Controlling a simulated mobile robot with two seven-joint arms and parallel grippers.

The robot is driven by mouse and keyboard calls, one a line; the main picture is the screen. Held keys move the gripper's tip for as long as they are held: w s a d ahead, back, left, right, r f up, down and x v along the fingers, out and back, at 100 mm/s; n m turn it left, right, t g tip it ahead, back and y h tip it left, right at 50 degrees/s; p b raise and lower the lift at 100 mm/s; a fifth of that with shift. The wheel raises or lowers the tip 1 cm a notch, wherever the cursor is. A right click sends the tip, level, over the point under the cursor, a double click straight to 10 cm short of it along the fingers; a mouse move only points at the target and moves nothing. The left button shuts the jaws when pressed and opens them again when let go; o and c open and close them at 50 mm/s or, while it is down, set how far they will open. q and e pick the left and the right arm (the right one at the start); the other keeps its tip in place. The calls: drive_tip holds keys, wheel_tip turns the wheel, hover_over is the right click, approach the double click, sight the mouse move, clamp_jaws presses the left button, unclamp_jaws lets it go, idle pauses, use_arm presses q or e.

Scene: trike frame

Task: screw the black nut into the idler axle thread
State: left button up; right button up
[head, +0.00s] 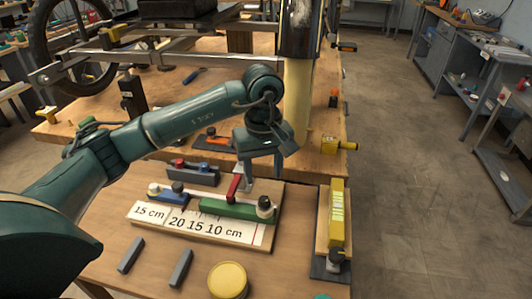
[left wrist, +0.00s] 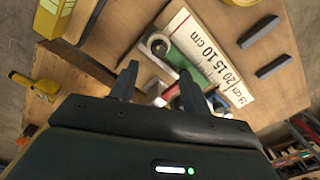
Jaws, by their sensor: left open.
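A green block (head: 230,208) lies on the board with the printed scale. A pale round piece with a dark top (head: 265,206) sits at its right end; in the left wrist view it looks like a ring with a dark centre (left wrist: 157,44). I cannot tell whether the dark part is the black nut, and I cannot make out the idler axle thread. A red bar (head: 233,187) stands tilted by the green block. My left gripper (head: 264,172) is open above the board, near the green block; its spread, empty fingers show in the left wrist view (left wrist: 157,82). My right gripper is not in view.
A yellow block (head: 336,215) stands on a base at the right edge. Two grey bars (head: 181,268) and a yellow round tin (head: 228,281) lie in front. The trike frame (head: 130,55) is behind.

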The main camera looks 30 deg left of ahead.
sight(264, 200)
use_arm(q)
wheel_tip(264, 200, down, 8)
drive_tip(key=shift+r, duration=0.1)
idle(0.4)
drive_tip(key=c, duration=1)
drive_tip(key=m, duration=0.6)
drive_tip(key=shift+m, duration=0.3)
clamp_jaws()
drive_tip(key=m, duration=0.5)
drive_tip(key=o, duration=0.7)
unclamp_jaws()
